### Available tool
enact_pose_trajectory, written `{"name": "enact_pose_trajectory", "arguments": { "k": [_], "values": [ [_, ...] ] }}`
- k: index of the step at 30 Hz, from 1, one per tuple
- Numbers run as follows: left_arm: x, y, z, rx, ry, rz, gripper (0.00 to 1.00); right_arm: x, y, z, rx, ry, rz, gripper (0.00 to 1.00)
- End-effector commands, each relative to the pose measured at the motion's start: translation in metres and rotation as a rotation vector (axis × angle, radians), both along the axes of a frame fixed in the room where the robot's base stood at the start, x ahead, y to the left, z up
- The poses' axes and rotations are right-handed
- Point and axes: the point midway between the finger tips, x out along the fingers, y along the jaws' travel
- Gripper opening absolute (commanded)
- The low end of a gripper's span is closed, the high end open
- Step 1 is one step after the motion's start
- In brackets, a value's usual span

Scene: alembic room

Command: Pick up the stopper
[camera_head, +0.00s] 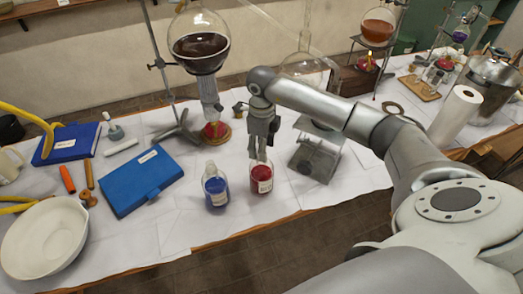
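My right gripper (259,155) points down directly above the bottle of red liquid (262,179), its fingertips at the bottle's mouth. The fingers look close together, but I cannot tell whether they are open or shut on anything. No stopper shows clearly on the red bottle; its top is hidden by the fingers. A bottle of blue liquid (215,187) stands just to the left, with a clear glass stopper (210,167) in its neck. Both bottles are upright and carry pale labels. My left gripper is not in view.
A metal lab stand (314,160) is right of the gripper. A large flask of dark liquid (200,45) is clamped behind. A blue case (141,180) and a white bowl (42,238) lie left. A paper roll (455,116) stands right. White cloth is clear before the bottles.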

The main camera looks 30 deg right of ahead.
Motion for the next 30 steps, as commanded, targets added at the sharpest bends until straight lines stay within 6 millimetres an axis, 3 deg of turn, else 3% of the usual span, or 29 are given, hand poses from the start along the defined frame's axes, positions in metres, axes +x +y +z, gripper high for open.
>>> {"name": "enact_pose_trajectory", "arguments": {
  "k": [8,18,30],
  "values": [
    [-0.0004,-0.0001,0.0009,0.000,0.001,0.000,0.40,0.0003,0.0004,-0.0041,0.001,-0.002,0.001,0.47],
    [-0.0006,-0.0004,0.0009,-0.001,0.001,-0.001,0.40,0.0003,0.0004,-0.0037,0.001,-0.002,0.001,0.05],
    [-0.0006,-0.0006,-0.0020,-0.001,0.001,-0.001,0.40,0.0007,0.0000,-0.0015,0.001,-0.003,0.001,0.04]
  ]
}}
